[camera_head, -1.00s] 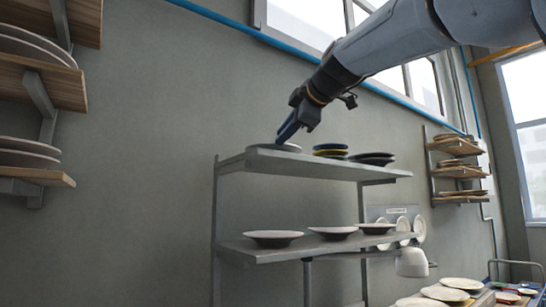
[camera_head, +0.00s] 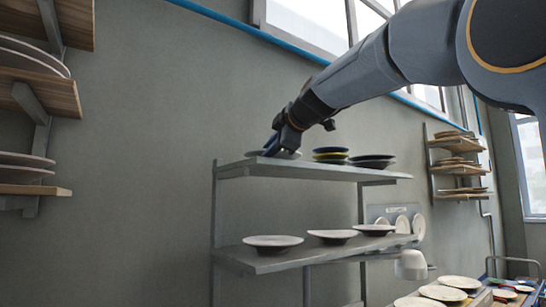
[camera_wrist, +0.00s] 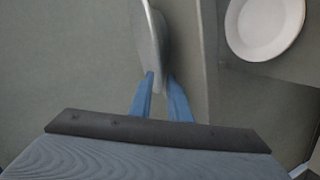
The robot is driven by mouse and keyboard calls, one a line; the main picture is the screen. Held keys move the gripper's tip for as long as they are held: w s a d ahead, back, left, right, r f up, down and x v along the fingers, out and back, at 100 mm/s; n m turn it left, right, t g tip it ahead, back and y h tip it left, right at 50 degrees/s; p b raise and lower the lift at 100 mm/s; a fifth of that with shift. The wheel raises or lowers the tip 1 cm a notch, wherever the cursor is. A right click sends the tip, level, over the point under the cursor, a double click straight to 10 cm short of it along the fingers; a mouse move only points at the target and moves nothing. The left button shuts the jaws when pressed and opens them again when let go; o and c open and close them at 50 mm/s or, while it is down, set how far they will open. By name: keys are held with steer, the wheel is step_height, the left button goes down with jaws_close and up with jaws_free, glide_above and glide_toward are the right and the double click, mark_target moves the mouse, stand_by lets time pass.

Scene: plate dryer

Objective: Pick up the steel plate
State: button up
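The steel plate is a grey, shiny dish (camera_head: 290,155) at the left end of the upper shelf in the head view, partly hidden by my gripper (camera_head: 272,144). In the wrist view the plate (camera_wrist: 150,38) shows as a narrow, foreshortened grey disc. The blue fingertips of my gripper (camera_wrist: 161,76) are at its near rim, one on each side, with a small gap between them. I cannot tell whether they press on the rim. The plate appears to rest on the shelf.
Stacked blue, yellow and dark plates (camera_head: 330,154) and more dark plates (camera_head: 372,161) stand to the right on the upper shelf (camera_head: 330,174). Pale plates (camera_head: 273,241) sit on the lower shelf; one shows in the wrist view (camera_wrist: 264,25). The wall (camera_head: 160,150) is behind.

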jaws_close()
steer(key=shift+f, duration=0.1)
stand_by(1.2)
stand_by(0.3)
